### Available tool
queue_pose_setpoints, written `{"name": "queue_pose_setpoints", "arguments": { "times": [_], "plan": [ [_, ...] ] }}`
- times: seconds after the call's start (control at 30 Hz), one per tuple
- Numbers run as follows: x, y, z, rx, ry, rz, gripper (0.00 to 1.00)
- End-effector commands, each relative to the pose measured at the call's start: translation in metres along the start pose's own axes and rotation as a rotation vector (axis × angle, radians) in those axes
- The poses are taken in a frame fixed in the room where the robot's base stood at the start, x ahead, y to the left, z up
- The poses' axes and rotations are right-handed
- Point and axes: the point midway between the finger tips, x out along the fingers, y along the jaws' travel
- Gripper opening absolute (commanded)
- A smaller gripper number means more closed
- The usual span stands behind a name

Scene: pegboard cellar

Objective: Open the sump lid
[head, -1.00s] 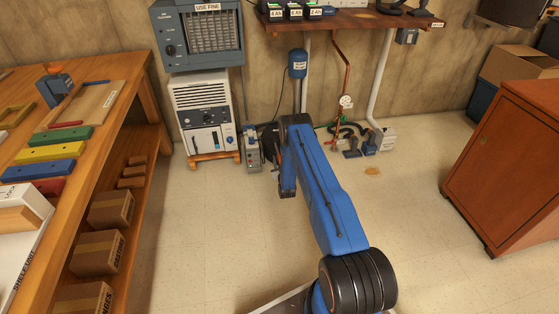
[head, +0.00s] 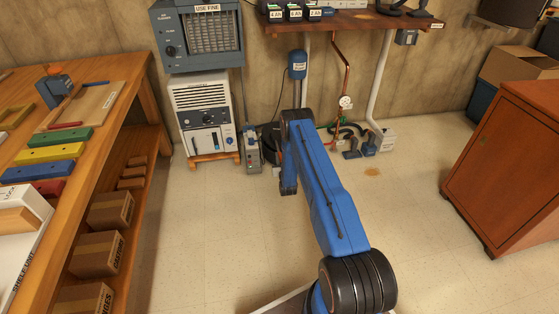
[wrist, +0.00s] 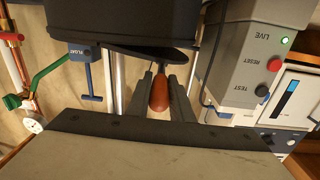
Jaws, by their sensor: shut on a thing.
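The sump lid (wrist: 125,52) shows in the wrist view as a dark, flat shape across the top, cut off by the frame edge. Its red-brown handle (wrist: 159,97) sticks out toward my wrist. My gripper (wrist: 161,84) is shut on this handle, one grey finger on each side. In the head view my blue arm hides the gripper and most of the sump. Only a dark part of the sump area (head: 268,140) shows left of the arm. How far the lid is raised I cannot tell.
A grey control box (wrist: 240,68) with a green light and test and reset buttons stands close beside the gripper. A white dehumidifier (head: 206,115) is left of it. Copper and white pipes (head: 376,90) rise at right. Open floor (head: 410,210) lies right of my arm.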

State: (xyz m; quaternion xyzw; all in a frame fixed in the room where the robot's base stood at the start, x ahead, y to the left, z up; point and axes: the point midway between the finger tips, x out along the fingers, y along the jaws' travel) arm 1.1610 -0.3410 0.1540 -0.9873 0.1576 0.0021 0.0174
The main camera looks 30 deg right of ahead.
Motion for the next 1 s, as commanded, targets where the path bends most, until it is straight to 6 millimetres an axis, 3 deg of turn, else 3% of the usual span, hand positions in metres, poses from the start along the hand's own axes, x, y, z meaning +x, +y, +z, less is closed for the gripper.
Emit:
{"name": "queue_pose_setpoints", "arguments": {
  "times": [0.4, 1.0],
  "plan": [
    [0.001, 0.024, -0.041, 0.391, -0.011, 0.0, 0.0],
    [0.002, 0.077, -0.074, 0.958, -0.033, -0.004, 0.0]
  ]
}}
